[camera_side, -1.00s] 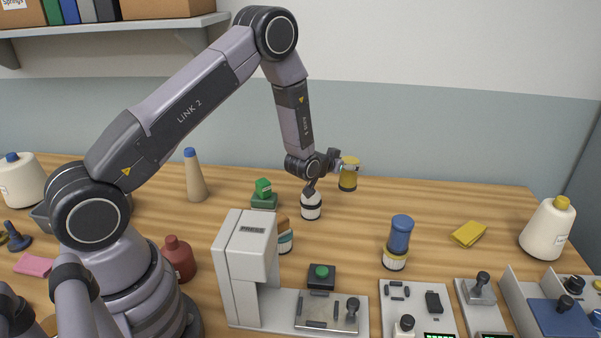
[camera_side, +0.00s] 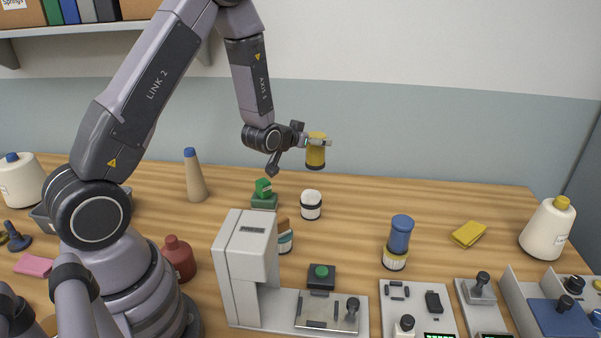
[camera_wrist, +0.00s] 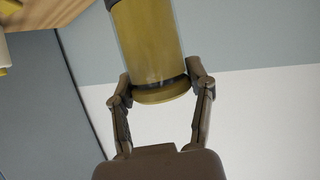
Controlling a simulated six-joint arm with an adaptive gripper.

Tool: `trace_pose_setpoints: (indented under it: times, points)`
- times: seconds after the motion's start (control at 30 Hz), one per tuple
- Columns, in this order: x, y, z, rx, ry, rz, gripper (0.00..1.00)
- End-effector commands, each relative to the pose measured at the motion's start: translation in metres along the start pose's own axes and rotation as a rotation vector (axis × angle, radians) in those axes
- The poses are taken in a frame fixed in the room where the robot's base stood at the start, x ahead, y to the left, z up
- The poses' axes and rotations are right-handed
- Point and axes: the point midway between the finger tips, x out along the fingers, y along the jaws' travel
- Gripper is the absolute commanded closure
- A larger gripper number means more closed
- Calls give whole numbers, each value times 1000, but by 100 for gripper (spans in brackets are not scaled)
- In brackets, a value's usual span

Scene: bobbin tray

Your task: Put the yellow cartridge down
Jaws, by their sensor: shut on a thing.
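The yellow cartridge (camera_side: 316,152) is a short upright cylinder with a dark band at its lower end. My gripper (camera_side: 318,142) is shut on it near its top and holds it in the air above the back of the table. In the wrist view the cartridge (camera_wrist: 150,45) fills the top centre, with the fingers of my gripper (camera_wrist: 162,92) on either side of its capped end. Its far end is cut off by the picture's edge there.
Below stand a white jar with black bands (camera_side: 311,204) and a green block on a stand (camera_side: 264,196). A press (camera_side: 247,262) is in front. The back right table is mostly clear.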

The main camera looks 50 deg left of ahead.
Motion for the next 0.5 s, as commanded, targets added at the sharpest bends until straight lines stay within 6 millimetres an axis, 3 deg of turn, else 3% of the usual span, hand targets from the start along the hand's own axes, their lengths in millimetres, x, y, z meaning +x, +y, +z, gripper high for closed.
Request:
trace_pose_setpoints:
  times: [0.23,0.4,0.5]
  points:
    - [-14,-90,6,-69,0,-168,88]
    - [-36,-158,15,-125,0,-304,88]
    - [-49,-187,20,-151,0,-366,88]
